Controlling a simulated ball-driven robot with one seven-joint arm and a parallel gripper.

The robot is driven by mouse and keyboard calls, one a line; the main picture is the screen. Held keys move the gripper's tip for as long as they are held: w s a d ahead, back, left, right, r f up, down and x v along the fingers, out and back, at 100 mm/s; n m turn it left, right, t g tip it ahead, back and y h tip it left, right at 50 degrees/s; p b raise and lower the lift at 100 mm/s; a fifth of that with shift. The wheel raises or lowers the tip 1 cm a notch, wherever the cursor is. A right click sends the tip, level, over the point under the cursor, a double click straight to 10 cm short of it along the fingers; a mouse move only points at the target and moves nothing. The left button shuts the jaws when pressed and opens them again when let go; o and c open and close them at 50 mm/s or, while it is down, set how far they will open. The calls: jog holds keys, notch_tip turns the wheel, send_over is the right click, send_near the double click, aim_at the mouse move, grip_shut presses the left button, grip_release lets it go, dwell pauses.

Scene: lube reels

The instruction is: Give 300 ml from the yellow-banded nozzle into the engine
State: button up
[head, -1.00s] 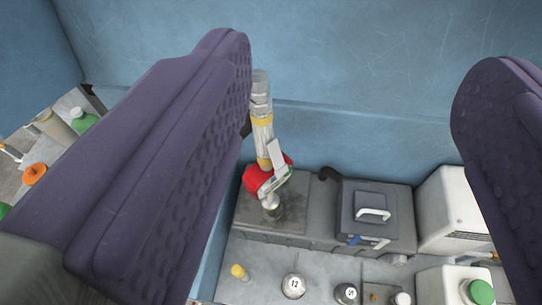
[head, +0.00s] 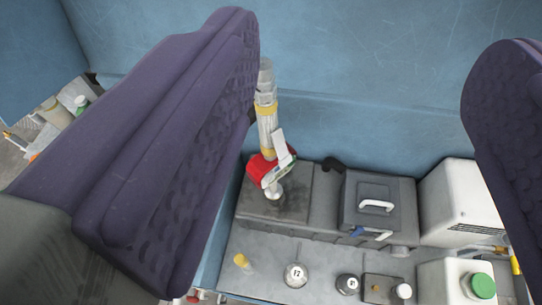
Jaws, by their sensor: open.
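The yellow-banded nozzle (head: 267,130) stands nearly upright, tilted slightly, between my fingers and closer to the left one. It has a grey and pale shaft with yellow bands, a red body and a white tag. Its lower end meets a small metal collar on a dark plate; whether it sits in it or over it I cannot tell. My gripper (head: 365,38) is open, with its purple padded fingers wide apart and empty. The left finger hides part of the scene beside the nozzle. I cannot tell for sure which part is the engine.
A dark grey box (head: 358,205) with a white handle stands right of the nozzle. A white container (head: 462,212) and a green-capped white jug (head: 450,275) are at the right. Round numbered caps (head: 296,276) and a small yellow-topped piece (head: 242,263) are in front. A blue wall (head: 390,90) stands behind.

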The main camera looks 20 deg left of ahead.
grip_shut()
dwell(1.6)
